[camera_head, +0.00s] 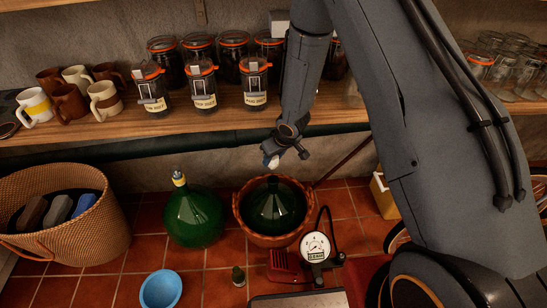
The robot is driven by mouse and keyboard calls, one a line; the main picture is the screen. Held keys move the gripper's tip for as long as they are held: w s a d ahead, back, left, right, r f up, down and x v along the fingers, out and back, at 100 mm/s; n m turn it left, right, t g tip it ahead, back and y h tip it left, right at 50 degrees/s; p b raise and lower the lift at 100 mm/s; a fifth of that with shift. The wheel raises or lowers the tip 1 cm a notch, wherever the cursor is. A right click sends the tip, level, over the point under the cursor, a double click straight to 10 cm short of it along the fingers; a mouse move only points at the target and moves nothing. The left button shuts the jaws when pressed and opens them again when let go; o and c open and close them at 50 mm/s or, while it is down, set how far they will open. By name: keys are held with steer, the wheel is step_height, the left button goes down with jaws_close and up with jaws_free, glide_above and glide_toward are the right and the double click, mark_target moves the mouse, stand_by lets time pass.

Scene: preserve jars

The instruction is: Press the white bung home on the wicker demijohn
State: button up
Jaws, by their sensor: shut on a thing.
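The wicker demijohn (274,207) stands on the tiled floor, dark green glass in a brown wicker basket. Its narrow neck points up and looks open. My gripper (275,152) is above it, shut on the small white bung (271,161), of which only the lower part shows. The bung appears slightly above and a little left of the neck, with a gap between them in the picture. How far apart they are in depth, I cannot tell.
A bare green demijohn (193,218) with a yellowish top stands just left. A pressure gauge (316,246) on a red base is close at right. A jar shelf (150,128) runs behind.

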mark_target(273, 168)
steer(key=shift+s, duration=0.1)
steer(key=shift+f, duration=0.2)
steer(key=shift+f+b, duration=2.25)
steer(key=shift+f, duration=0.5)
steer(key=shift+f, duration=1.55)
steer(key=o, duration=1)
steer(key=p+v, duration=0.1)
steer(key=v, duration=0.6)
steer(key=shift+s+d+r, duration=0.15)
steer(key=shift+r, duration=0.15)
